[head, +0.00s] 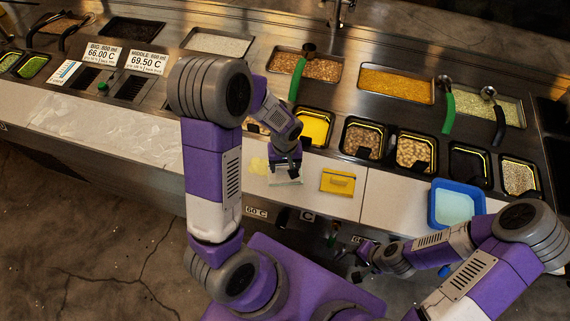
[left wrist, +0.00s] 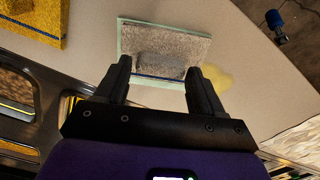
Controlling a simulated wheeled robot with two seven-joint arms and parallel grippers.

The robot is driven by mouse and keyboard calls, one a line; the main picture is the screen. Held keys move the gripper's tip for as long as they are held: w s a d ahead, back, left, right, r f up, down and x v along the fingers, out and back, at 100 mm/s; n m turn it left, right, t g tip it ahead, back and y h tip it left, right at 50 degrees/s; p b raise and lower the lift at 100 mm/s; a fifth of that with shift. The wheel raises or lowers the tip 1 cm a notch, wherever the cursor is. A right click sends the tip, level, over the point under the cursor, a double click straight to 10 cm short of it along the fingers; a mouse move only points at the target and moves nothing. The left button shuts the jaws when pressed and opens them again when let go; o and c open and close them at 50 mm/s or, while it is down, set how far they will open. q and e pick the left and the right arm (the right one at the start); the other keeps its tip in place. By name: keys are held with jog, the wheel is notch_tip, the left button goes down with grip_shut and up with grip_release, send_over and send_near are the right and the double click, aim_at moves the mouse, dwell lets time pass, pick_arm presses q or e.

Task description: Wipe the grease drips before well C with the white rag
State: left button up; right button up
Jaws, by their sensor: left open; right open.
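The white rag (head: 284,176) lies flat on the pale counter strip in front of the yellow-filled well. In the left wrist view the rag (left wrist: 185,47) has a greenish edge and a dark blue stripe. Yellow grease (head: 258,165) spots the counter just left of the rag; in the left wrist view the grease (left wrist: 215,78) shows beside the rag's corner. My left gripper (head: 290,168) is open above the rag, its fingertips (left wrist: 158,72) over the rag's near edge. Contact cannot be told. My right gripper (head: 358,268) is open, low in front of the counter, away from the rag.
A folded yellow cloth (head: 338,182) lies right of the rag. A blue tub (head: 436,208) of pale liquid stands further right on the counter. Food wells, such as the yellow-filled one (head: 315,127), line the back, with ladles resting in the rear pans.

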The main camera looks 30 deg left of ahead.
pick_arm(q)
jog(key=c, duration=0.7)
jog(key=o, duration=0.7)
jog(key=shift+r, duration=0.35)
jog(key=c, duration=0.7)
jog(key=shift+s+a, duration=0.2)
jog(key=shift+a, duration=0.6)
jog(key=shift+s+a, duration=0.15)
jog(key=shift+a, duration=0.7)
jog(key=shift+s+a, duration=0.2)
jog(key=shift+a, duration=0.6)
jog(key=shift+c, duration=0.2)
